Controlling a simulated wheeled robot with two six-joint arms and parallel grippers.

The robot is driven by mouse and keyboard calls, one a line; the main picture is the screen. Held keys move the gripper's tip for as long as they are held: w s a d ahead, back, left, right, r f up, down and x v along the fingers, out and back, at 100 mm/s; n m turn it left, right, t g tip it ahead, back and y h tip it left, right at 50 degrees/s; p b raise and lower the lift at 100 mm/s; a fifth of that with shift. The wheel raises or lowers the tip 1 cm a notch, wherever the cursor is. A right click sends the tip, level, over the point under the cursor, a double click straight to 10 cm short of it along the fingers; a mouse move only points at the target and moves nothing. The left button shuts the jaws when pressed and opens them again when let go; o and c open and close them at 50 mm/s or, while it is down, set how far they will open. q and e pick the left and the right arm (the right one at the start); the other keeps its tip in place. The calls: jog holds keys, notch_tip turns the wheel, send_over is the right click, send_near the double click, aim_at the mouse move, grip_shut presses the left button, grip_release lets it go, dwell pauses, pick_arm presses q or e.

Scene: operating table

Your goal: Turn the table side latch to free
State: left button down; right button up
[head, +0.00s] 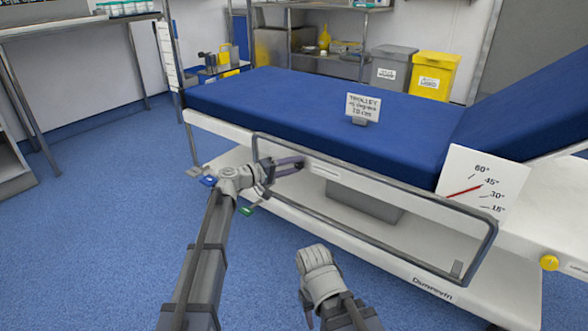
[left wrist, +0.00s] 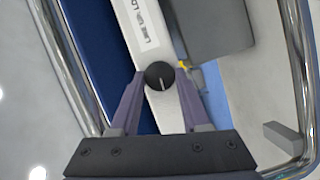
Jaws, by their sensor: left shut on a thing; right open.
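The latch is a round black knob (left wrist: 159,75) with a pale pointer line on the white side of the table (head: 400,185). In the left wrist view the line points roughly down the picture, between the fingers. My left gripper (head: 294,162) is shut on the knob, one purple finger on each side. The left wrist view shows the same gripper (left wrist: 160,88). In the head view the fingers largely hide the knob. My right gripper (head: 318,275) is low in the picture, apart from the table and open; its fingers are hard to make out.
A grey tubular side rail (head: 385,258) frames the area around the latch. A white label (left wrist: 146,24) with print is beside the knob. An angle dial (head: 483,185) and a yellow knob (head: 549,263) are at the right. Blue floor (head: 120,230) is clear at the left.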

pick_arm(q)
jog(key=shift+n, duration=0.3)
dwell(0.4)
jog(key=shift+c, duration=1.9)
grip_release()
jog(key=v, duration=0.8)
jog(key=shift+f, duration=0.15)
